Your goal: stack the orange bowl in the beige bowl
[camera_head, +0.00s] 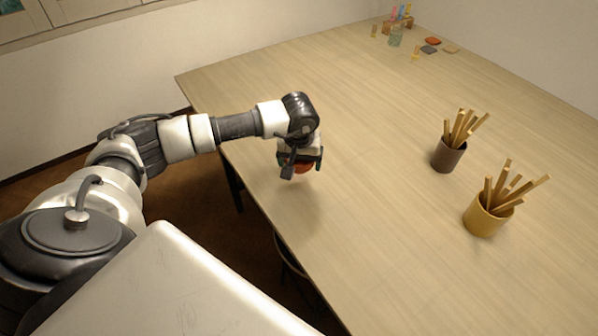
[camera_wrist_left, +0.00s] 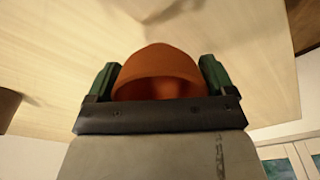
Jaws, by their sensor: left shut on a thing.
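My left gripper (camera_head: 302,161) is shut on the orange bowl (camera_head: 304,168) and holds it near the table's left edge. In the head view most of the bowl is hidden by the gripper. In the left wrist view the orange bowl (camera_wrist_left: 160,68) sits between the two green-padded fingers of the left gripper (camera_wrist_left: 157,78), with its open side partly showing. It looks held above the table, though the exact height is hard to tell. I cannot make out the beige bowl in either view. My right gripper is not in view.
The wooden table (camera_head: 360,215) is mostly clear in the middle. A brown cup (camera_head: 448,155) and a yellow cup (camera_head: 486,217), both holding wooden sticks, stand on the right.

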